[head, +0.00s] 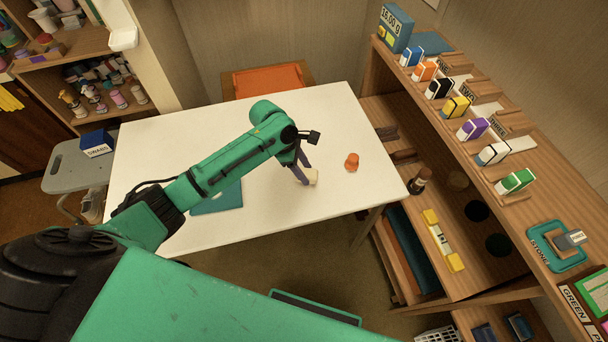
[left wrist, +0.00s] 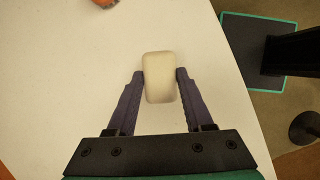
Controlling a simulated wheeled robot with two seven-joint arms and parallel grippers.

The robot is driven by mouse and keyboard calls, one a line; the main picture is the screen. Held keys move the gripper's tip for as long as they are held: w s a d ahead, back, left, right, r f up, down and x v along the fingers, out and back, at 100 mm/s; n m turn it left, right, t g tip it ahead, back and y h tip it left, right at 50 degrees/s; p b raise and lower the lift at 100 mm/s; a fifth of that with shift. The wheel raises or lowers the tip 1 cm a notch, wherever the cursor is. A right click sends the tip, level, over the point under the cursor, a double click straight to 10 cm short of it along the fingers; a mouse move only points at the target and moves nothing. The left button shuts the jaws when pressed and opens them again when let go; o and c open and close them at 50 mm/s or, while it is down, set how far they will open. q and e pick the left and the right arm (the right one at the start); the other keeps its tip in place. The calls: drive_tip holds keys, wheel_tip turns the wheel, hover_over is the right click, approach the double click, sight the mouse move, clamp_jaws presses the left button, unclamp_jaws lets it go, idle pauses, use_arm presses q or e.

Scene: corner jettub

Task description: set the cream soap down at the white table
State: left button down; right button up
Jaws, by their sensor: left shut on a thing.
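The cream soap (left wrist: 159,78) is a pale rounded block between the fingers of my left gripper (left wrist: 160,82) in the left wrist view. My left gripper is shut on it, one finger on each side. In the head view the soap (head: 312,176) shows at the tips of the left gripper (head: 304,174), over the right part of the white table (head: 250,220). I cannot tell whether the soap touches the table top. My right gripper is not in view.
A small orange-red object (head: 352,161) stands on the table right of the soap. A teal mat (head: 222,200) lies on the table, partly under my arm. A wooden shelf (head: 470,130) with small boxes stands at the right. The table's back left is clear.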

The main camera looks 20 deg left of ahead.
use_arm(q)
drive_tip(key=shift+f, duration=1.35)
drive_tip(key=shift+c, duration=1.4)
unclamp_jaws()
drive_tip(key=shift+f, duration=0.1)
drive_tip(key=v, duration=1.2)
drive_tip(key=shift+p, duration=0.35)
